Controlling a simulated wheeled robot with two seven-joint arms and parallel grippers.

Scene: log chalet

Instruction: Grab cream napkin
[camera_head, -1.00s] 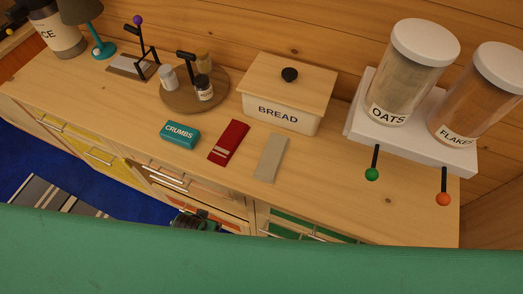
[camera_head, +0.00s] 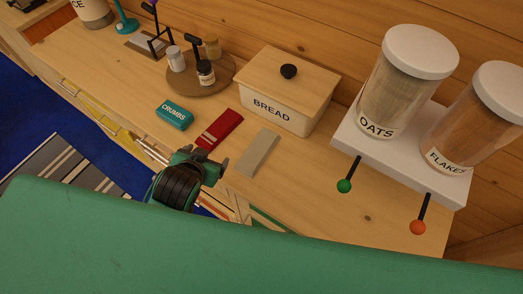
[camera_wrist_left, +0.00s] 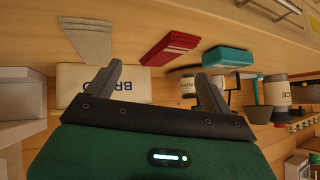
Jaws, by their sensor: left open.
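The cream napkin (camera_head: 258,152) lies folded flat on the wooden counter, in front of the bread box and right of a red napkin (camera_head: 219,129). In the left wrist view the cream napkin (camera_wrist_left: 90,38) is at the upper left, outside the space between the fingers. My left gripper (camera_head: 205,160) is at the counter's front edge, left of and in front of the cream napkin. It is open and empty and does not touch the napkin. My right gripper is not in view.
A teal CRUMBS box (camera_head: 174,115) lies left of the red napkin. The bread box (camera_head: 282,112) stands behind both napkins. A white dispenser stand (camera_head: 400,150) with two jars and protruding levers is at the right. The counter right of the cream napkin is clear.

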